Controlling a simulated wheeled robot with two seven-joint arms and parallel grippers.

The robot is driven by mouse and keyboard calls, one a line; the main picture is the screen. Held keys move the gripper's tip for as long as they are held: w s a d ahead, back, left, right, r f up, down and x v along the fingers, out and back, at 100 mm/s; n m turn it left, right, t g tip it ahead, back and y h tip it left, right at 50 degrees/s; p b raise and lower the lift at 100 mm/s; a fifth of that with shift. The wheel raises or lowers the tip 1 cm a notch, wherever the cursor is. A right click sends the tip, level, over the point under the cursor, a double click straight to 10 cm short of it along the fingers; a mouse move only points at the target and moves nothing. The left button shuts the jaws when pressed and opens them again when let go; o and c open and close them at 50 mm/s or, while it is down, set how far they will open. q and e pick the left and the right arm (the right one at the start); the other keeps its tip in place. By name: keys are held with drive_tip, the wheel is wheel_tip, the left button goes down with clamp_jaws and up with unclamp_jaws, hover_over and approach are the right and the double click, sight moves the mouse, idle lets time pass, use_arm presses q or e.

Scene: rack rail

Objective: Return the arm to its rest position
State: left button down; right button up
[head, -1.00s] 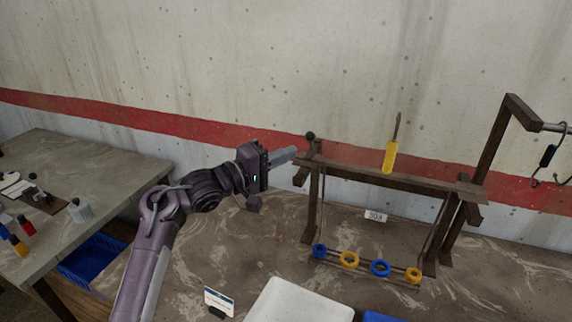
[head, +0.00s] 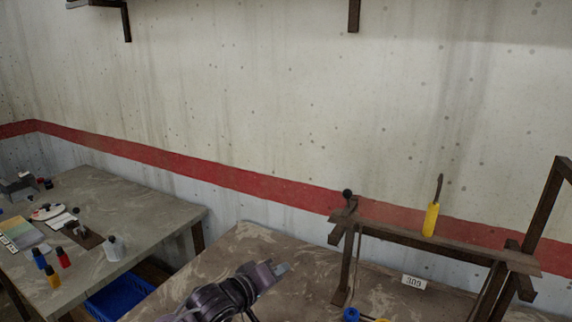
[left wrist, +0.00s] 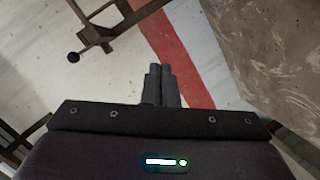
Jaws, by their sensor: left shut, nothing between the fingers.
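My left gripper (head: 281,269) is low in the middle of the head view, in front of the table's left part and left of the wooden rack (head: 420,241). Its fingers are together and empty, and they touch nothing. In the left wrist view the closed fingers (left wrist: 163,72) point toward the wall with its red stripe. The end of the rack, with a black ball knob (left wrist: 73,57), shows at upper left there. My right gripper is not in view.
A yellow-handled tool (head: 431,219) stands upright at the rack's rail. A label reading 309 (head: 413,282) is below the rail. A second table (head: 150,208) at left holds small bottles and other items.

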use_arm(q)
drive_tip(key=s+a+f+m+g+y, duration=0.2)
drive_tip(key=s+a+f+y, duration=0.4)
drive_tip(key=s+a+f, duration=0.55)
drive_tip(key=s+a+f+m+g+y, duration=0.2)
drive_tip(key=s+a+g, duration=0.15)
drive_tip(key=s, duration=0.55)
drive_tip(key=s+a+f+m+g+y, duration=0.1)
drive_tip(key=s+a+g, duration=0.3)
drive_tip(key=s, duration=0.6)
wheel_tip(320, 180, down, 31)
drive_tip(key=s+b, duration=0.1)
drive_tip(key=b, duration=0.1)
drive_tip(key=s+a+f+b, duration=0.1)
drive_tip(key=s+a+f, duration=0.1)
drive_tip(key=s+f, duration=0.8)
drive_tip(key=s+a+f+b, duration=0.1)
drive_tip(key=s+a+f, duration=0.1)
drive_tip(key=s+f, duration=0.8)
drive_tip(key=shift+f+m+g+y, duration=0.3)
drive_tip(key=shift+f+g, duration=0.1)
drive_tip(key=shift+g, duration=0.05)
